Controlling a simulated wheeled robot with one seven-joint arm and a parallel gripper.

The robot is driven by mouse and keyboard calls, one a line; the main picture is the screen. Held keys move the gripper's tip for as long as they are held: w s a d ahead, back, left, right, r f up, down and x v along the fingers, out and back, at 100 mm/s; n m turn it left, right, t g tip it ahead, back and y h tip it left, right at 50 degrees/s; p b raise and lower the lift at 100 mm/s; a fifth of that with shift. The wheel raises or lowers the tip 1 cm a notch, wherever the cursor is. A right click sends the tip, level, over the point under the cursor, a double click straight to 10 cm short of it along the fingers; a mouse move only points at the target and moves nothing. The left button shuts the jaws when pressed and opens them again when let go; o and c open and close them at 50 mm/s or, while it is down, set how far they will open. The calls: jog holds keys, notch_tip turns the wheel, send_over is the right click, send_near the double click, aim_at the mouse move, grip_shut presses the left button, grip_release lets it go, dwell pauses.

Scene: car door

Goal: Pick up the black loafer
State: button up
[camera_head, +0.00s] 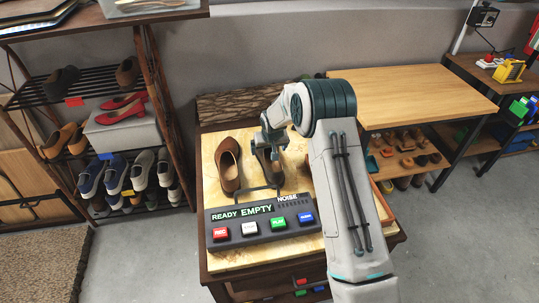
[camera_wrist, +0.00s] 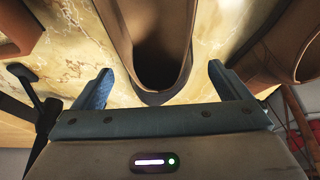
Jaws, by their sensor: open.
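My gripper (camera_head: 270,143) is over the stone-topped cabinet, above a dark shoe (camera_head: 267,168) that stands between two brown shoes. In the wrist view, my gripper (camera_wrist: 159,72) is open, with one finger on each side of the heel end of this middle shoe (camera_wrist: 158,90). Its lining looks brown and its heel edge dark. The fingers look apart from it. My arm hides part of it in the head view. I cannot tell for sure that it is a black loafer. Another dark shoe (camera_head: 62,82) sits on the rack at the left.
A brown shoe (camera_head: 229,166) stands left of the middle shoe. Another brown shoe (camera_head: 306,168) is at the right, partly behind my arm. A grey button box (camera_head: 262,222) with a raised handle sits in front of the shoes. A wooden table (camera_head: 410,95) stands at the right.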

jog(key=shift+x, duration=1.4)
jog(key=c, duration=1.3)
jog(key=shift+r, duration=0.1)
